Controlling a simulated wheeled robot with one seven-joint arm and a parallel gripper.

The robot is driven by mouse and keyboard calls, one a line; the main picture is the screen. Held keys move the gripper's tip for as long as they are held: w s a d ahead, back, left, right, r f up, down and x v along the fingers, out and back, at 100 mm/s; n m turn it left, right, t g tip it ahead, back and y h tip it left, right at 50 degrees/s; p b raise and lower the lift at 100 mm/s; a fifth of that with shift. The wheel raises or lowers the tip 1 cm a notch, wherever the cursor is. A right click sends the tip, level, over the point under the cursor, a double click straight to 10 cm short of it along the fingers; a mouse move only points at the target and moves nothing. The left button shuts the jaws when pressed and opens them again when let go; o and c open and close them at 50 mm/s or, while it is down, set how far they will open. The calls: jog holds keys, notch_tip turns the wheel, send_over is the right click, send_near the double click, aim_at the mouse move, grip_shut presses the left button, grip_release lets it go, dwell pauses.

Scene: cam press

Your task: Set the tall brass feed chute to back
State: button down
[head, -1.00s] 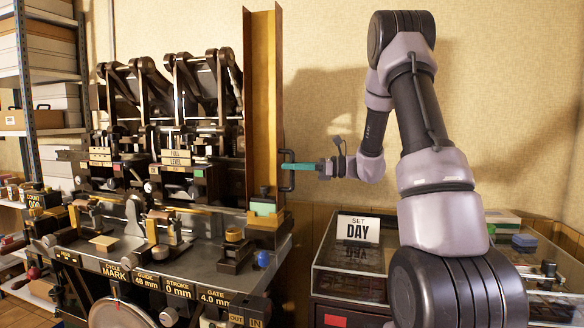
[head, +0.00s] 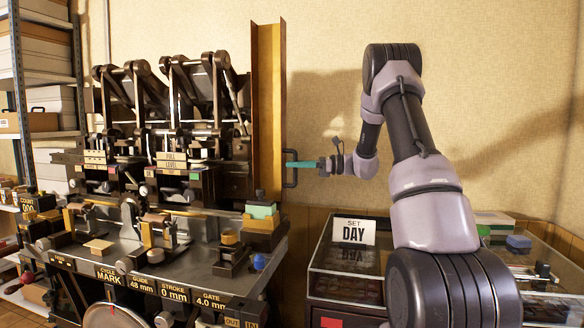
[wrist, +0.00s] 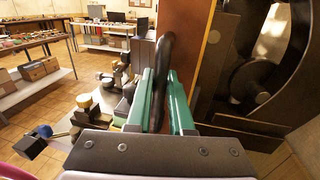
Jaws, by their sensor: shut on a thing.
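The tall brass feed chute (head: 267,112) stands upright at the right end of the press (head: 150,185). A dark bar handle (head: 290,181) sticks out from its right side. My gripper (head: 296,164) reaches in from the right with its green fingers at this handle. In the wrist view the two green fingers (wrist: 163,98) are shut around the dark handle (wrist: 165,55), one on each side. The chute's brownish side (wrist: 190,35) rises just behind the handle there. The chute's foot is partly hidden behind a green-topped block (head: 261,211).
A glass-topped case (head: 328,270) with a SET DAY sign (head: 354,233) stands below my arm at the right. A shelf rack (head: 22,85) is at the far left. The plain wall (head: 330,60) behind the chute leaves free room.

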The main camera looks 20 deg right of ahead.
jog(key=shift+w+d+r, duration=0.15)
jog(key=shift+d, duration=0.05)
jog(key=c, duration=0.8)
grip_release()
jog(key=shift+w, duration=0.1)
jog(key=v, duration=1)
jog(key=shift+d, duration=0.35)
